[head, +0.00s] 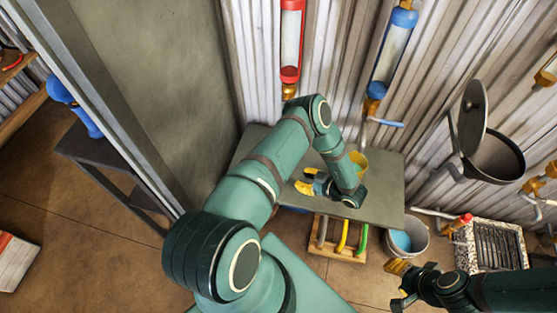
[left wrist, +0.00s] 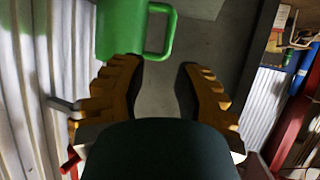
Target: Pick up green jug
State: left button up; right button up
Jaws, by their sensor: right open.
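The green jug (left wrist: 121,28) shows in the left wrist view at the top, cut off by the frame edge, with its handle on its right side. My left gripper (left wrist: 158,72) is open, its two yellow fingers spread apart with nothing between them; the jug is just beyond the fingertips. In the head view my left gripper (head: 306,179) is over the grey table, its yellow fingers pointing left. I cannot make out the jug in the head view. My right gripper (head: 399,283) is open and empty at the lower right.
The grey table (head: 385,190) stands against a corrugated wall. A wooden rack (head: 338,250) with coloured handles, a bucket (head: 408,238) with blue contents and a grated drain (head: 493,243) lie in front and to the right.

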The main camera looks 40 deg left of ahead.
pick_arm(q)
jog(key=shift+g, duration=0.5)
jog(key=x, duration=0.6)
jog(key=b+x, duration=0.1)
jog(key=x, duration=0.2)
jog(key=shift+s+r, duration=0.15)
jog(key=shift+s, duration=0.25)
jog(key=b+x, duration=0.1)
jog(key=x, duration=0.4)
jog(key=shift+s+r, duration=0.1)
grip_shut()
